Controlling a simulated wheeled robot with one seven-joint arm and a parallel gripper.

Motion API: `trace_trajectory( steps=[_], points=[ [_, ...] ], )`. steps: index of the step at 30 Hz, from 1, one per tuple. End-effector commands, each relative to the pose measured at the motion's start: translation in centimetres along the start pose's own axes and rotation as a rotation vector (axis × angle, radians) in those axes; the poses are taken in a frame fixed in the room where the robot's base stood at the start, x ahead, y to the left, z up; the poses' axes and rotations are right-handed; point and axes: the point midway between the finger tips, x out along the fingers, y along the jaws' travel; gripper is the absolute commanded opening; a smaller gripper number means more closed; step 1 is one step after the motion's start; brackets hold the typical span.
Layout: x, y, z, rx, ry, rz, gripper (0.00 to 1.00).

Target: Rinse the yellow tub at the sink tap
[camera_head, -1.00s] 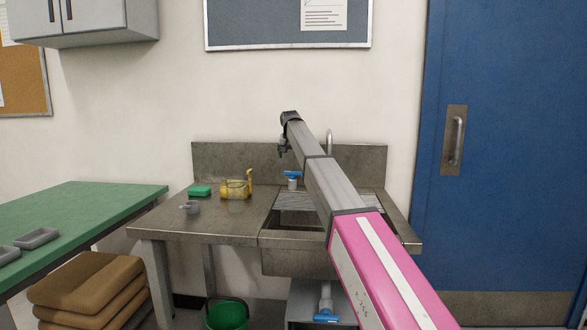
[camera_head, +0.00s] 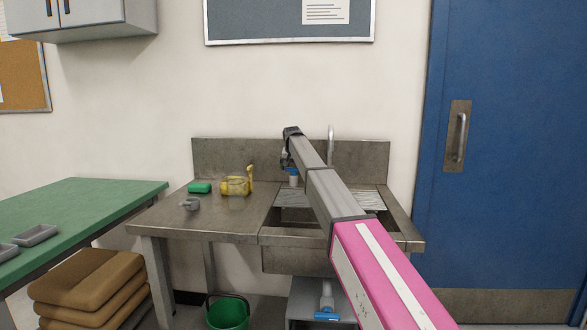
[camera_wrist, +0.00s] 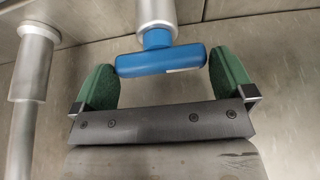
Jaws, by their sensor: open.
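The yellow tub (camera_head: 236,187) stands on the steel drainboard left of the sink, with an upright yellow part at its right side. The sink (camera_head: 292,255) is partly hidden behind my arm. The blue tap handle (camera_head: 293,178) is at the back of the sink; the tap spout (camera_head: 331,145) rises behind my arm. In the wrist view, my gripper (camera_wrist: 164,70) is open, with its green-padded fingers on either side of the blue handle (camera_wrist: 162,60). The gripper holds nothing.
A green bench (camera_head: 95,205) stands at left. A green bucket (camera_head: 228,313) and another blue-handled valve (camera_head: 327,315) are below. A blue door (camera_head: 500,120) is at right.

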Motion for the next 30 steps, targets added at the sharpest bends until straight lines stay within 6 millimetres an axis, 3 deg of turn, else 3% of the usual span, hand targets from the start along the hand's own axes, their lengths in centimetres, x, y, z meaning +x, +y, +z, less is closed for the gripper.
trace_trajectory(
  steps=[9, 10, 12, 13, 20, 30],
  points=[
    [0.29, -0.01, 0.0, 0.0, 0.0, 0.0, 1.0],
    [0.28, -0.01, 0.0, 0.0, 0.0, 0.0, 0.97],
    [0.28, -0.01, 0.0, 0.0, 0.0, 0.0, 0.74],
    [0.27, -0.01, 0.0, 0.0, 0.0, 0.0, 0.7],
    [0.26, 0.05, 0.02, -0.034, -0.001, -0.015, 0.7],
    [0.25, 0.08, 0.01, -0.25, -0.001, -0.104, 0.7]
  ],
)
